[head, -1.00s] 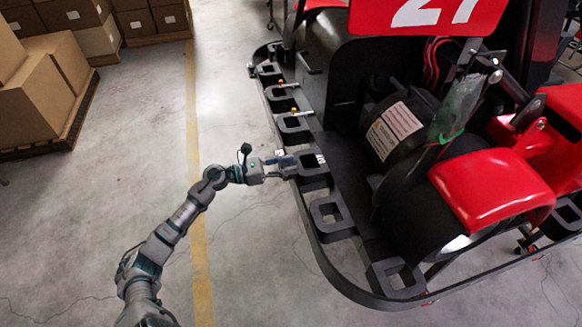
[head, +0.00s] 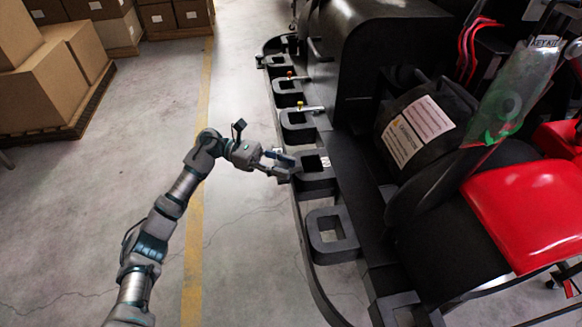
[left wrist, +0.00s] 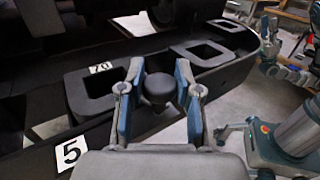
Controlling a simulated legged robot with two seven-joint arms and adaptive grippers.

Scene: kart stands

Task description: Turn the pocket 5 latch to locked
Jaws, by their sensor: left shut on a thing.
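My left gripper (head: 284,166) is at the outer edge of a square black pocket (head: 309,187) on the kart's side rail. In the left wrist view the fingers (left wrist: 160,72) are shut on a round black latch knob (left wrist: 158,89), one finger on each side. A white label with a 5 (left wrist: 69,153) lies to the left of the gripper. A square pocket (left wrist: 79,99) with a small white number tag (left wrist: 101,68) lies beyond the label. In the head view the knob is hidden by the fingers. I cannot tell the latch's position. My right gripper is not in view.
Other pockets line the rail, one nearer (head: 331,249) and others farther off. A yellow-tipped lever (head: 309,107) and a red-tipped lever (head: 297,77) sit at farther pockets. Cardboard boxes (head: 50,94) stand on pallets at the left. The floor beside my left arm is clear.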

